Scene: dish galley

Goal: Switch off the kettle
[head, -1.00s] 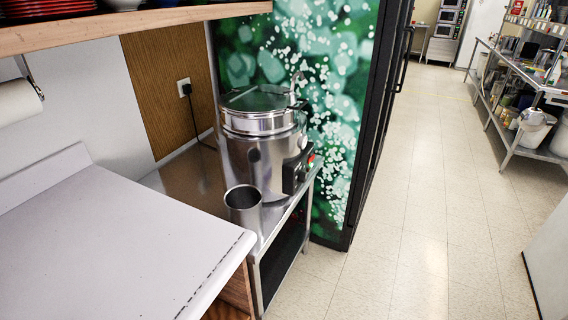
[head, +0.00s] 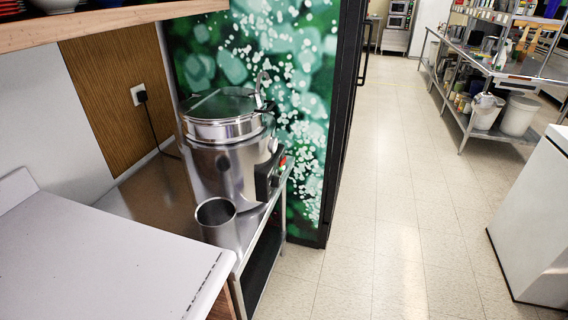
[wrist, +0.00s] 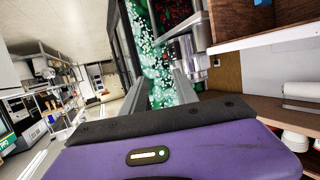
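The kettle (head: 222,165) is a large steel pot with a lid and a bent spout or handle on top, standing on a low steel stand in the head view. A dark control box (head: 265,178) is on its right side, with a small red and green spot (head: 283,161) near its top. The kettle's steel body also shows partly in the wrist view (wrist: 190,64). My gripper (wrist: 162,92) shows in the wrist view as two grey fingers standing apart beyond my purple hand, with nothing seen between them. It is apart from the kettle and out of the head view.
A steel cup (head: 217,222) stands in front of the kettle. A white counter (head: 110,265) is at the near left, under a wooden shelf (head: 110,28). A green patterned panel (head: 305,110) is behind the kettle. Open floor (head: 385,220) lies to the right, with a white cabinet (head: 535,220) beyond.

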